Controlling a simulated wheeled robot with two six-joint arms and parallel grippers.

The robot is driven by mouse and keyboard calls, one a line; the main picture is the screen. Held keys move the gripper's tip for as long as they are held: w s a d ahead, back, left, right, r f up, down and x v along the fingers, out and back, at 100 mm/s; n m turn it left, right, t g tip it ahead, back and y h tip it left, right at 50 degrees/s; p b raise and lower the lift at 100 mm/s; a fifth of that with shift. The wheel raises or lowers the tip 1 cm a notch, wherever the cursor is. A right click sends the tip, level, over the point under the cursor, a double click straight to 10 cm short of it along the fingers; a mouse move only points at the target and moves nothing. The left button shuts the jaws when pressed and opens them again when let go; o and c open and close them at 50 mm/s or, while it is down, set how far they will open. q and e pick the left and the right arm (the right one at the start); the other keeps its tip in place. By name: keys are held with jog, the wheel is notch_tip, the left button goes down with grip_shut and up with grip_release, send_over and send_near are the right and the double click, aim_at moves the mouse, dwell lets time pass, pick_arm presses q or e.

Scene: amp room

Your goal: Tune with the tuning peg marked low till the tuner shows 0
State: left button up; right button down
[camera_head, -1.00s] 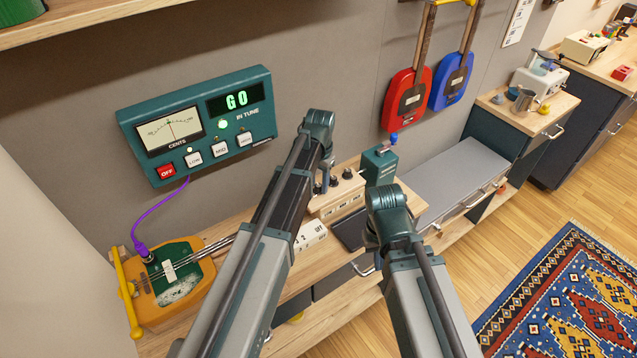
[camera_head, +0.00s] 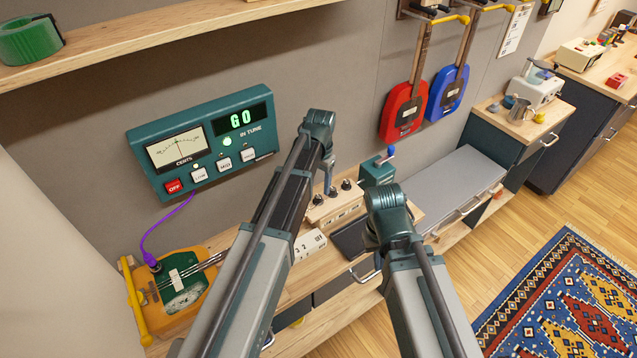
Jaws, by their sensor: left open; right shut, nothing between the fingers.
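The green tuner (camera_head: 207,142) hangs on the grey wall. Its display shows GO, its needle stands near the middle, and the lamp beside IN TUNE is lit green. A small lamp above the LOW button (camera_head: 199,175) is lit white. Black pegs stand on a wooden block (camera_head: 334,209) with white labels too small to read, so I cannot tell which is marked low. My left gripper (camera_head: 330,184) points down at the block's left end, open and partly hidden by my arm; contact with a peg is unclear. My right gripper is hidden behind its own arm.
An orange instrument (camera_head: 160,311) lies on the bench at lower left, with a purple cable (camera_head: 158,229) up to the tuner. A green box with a blue-knobbed crank (camera_head: 377,171) stands right of the pegs. A shelf (camera_head: 150,38) overhangs above.

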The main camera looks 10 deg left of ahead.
aim_at(319, 198)
pick_arm(q)
notch_tip(319, 198, up, 9)
jog(key=p, duration=0.7)
jog(key=shift+f, duration=0.2)
pick_arm(e)
notch_tip(319, 198, up, 8)
jog(key=shift+r, duration=0.25)
pick_arm(q)
jog(key=shift+s+d+f, duration=0.1)
jog(key=shift+s, duration=0.05)
jog(key=s+d+f+b, duration=0.2)
jog(key=s+f+b, duration=0.1)
jog(key=s, duration=0.4)
jog(key=s+d+f+b, duration=0.2)
jog(key=s+f+b, duration=0.1)
jog(key=s, duration=0.5)
jog(key=s+d+f+n+y+b, duration=0.1)
jog(key=s+d+f+b, duration=0.2)
jog(key=s, duration=0.4)
jog(key=shift+s+f, duration=0.25)
jog(key=shift+s, duration=0.1)
pick_arm(e)
notch_tip(319, 198, down, 10)
pick_arm(q)
jog(key=shift+d, duration=0.1)
pick_arm(e)
jog(key=shift+r, duration=0.1)
